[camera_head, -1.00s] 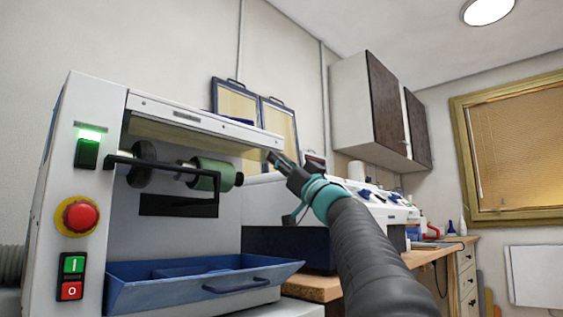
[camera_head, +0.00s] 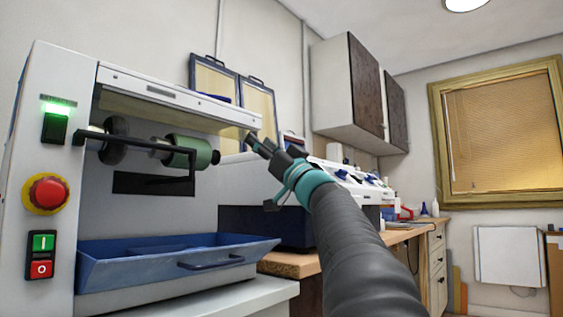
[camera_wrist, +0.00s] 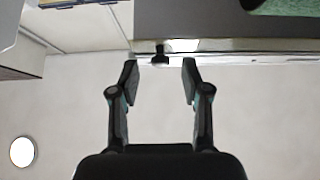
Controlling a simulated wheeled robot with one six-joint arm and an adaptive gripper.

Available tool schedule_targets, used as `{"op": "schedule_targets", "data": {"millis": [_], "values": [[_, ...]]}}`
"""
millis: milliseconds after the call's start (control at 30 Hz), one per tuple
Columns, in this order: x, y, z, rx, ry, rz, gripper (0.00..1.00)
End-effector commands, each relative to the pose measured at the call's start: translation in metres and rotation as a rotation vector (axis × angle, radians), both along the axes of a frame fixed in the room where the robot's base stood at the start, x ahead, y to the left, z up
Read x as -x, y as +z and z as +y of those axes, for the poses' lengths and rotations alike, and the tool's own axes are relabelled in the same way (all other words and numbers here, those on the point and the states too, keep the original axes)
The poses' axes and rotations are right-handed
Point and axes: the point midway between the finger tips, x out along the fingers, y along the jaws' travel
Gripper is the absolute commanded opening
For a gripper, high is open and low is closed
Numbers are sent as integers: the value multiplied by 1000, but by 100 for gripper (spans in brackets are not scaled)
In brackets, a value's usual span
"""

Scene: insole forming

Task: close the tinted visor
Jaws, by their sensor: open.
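The tinted visor (camera_head: 160,110) is a yellowish-brown panel raised at the top of the grinding machine, over the rollers. Its white front bar (camera_head: 180,94) slopes toward the right in the head view. My gripper (camera_head: 253,141) is just below the right end of that bar. In the wrist view my gripper (camera_wrist: 159,80) is open, with its two fingers apart and nothing held. A small black knob (camera_wrist: 160,55) on the bar's edge appears in line with the gap between the fingertips. I cannot tell whether the fingers touch the visor.
The machine has a green roller (camera_head: 188,152), a dark bar in front of the rollers, a red stop button (camera_head: 47,194) and a blue tray (camera_head: 175,268) below. A wooden bench (camera_head: 290,264) with more equipment stands to the right. Wall cabinets (camera_head: 355,95) hang behind.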

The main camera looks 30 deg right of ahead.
Motion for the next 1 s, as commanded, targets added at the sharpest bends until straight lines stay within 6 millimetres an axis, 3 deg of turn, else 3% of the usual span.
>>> {"op": "schedule_targets", "data": {"millis": [500, 1000], "values": [[64, -53, -24, -2, -2, 1, 47], [73, -62, -27, -1, -1, -1, 47]]}}
